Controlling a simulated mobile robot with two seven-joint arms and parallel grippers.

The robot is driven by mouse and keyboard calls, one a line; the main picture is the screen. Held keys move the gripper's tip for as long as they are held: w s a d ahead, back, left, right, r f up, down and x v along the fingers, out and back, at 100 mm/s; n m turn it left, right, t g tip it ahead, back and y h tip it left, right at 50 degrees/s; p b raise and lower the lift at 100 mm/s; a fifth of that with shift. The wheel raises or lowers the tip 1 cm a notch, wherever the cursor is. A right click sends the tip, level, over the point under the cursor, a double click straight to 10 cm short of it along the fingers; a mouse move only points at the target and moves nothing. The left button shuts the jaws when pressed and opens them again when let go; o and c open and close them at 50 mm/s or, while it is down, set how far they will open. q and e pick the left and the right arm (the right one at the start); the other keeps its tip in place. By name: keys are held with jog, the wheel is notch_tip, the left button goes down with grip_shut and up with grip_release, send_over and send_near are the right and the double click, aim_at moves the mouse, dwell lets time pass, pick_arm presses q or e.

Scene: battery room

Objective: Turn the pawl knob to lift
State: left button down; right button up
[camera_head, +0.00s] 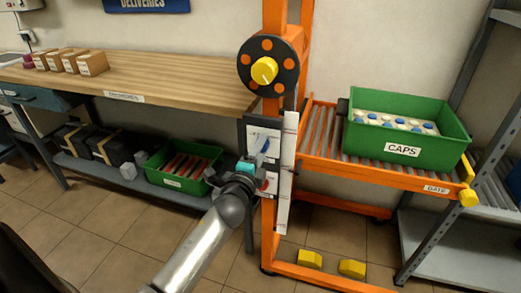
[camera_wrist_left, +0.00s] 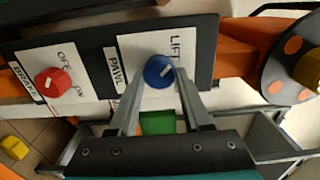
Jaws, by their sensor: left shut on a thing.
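The pawl knob (camera_wrist_left: 159,72) is round and blue with a short white mark, on a white plate (camera_wrist_left: 135,46) reading PAWL and LIFT. In the left wrist view the white mark slants to the upper right, on the side of the word LIFT. My left gripper (camera_wrist_left: 160,80) has one finger on either side of the knob and is shut on it. In the head view my left gripper (camera_head: 247,165) is at the dark control panel (camera_head: 250,130) on the orange post, and it partly hides the panel. My right gripper is not in view.
A red brake knob (camera_wrist_left: 53,82) sits beside the pawl knob on the same panel. Above is a black wheel (camera_head: 268,52) with orange dots and a yellow hub. A roller conveyor (camera_head: 320,140) at right bears a green CAPS crate (camera_head: 437,152). A wooden bench (camera_head: 150,75) stands left.

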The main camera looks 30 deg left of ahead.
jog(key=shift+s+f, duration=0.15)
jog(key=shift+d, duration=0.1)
pick_arm(q)
jog(key=shift+c, duration=1.7)
grip_release()
jog(key=p+v, duration=0.1)
jog(key=v, duration=1.4)
jog(key=shift+p, duration=0.4)
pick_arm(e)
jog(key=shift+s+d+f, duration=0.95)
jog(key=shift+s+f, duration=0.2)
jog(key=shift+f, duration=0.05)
pick_arm(q)
jog(key=shift+s+d, duration=0.1)
jog(key=shift+d, duration=0.05)
